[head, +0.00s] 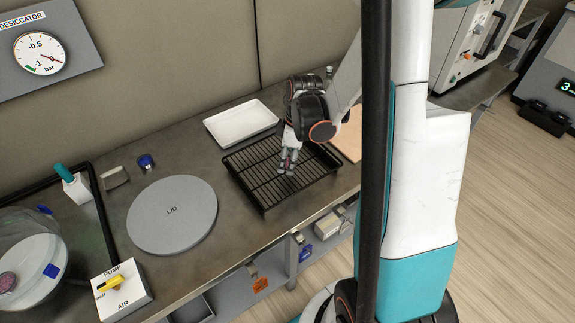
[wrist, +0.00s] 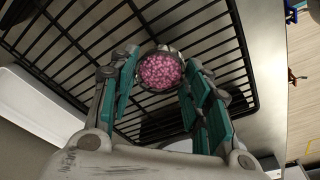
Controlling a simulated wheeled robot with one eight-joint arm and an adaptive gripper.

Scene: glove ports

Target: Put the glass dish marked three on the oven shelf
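A small round glass dish of pink granules (wrist: 161,70) sits between the fingertips of my gripper (wrist: 162,62), which look closed on its sides. In the head view my gripper (head: 288,160) points down over a black wire rack (head: 262,192), with a bit of pink between its fingers. The rack (wrist: 215,45) lies behind the dish in the wrist view; whether the dish touches its bars I cannot tell. No number shows on the dish. A white oven-like box (head: 470,45) stands at the upper right, its inside hidden.
A white tray (head: 241,122) lies behind the rack and a tan board (head: 349,136) to its right. A grey lid (head: 172,214) lies left of it. A glass vessel (head: 35,262) at far left holds another dish (head: 7,282), near a pump/air valve box (head: 122,292).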

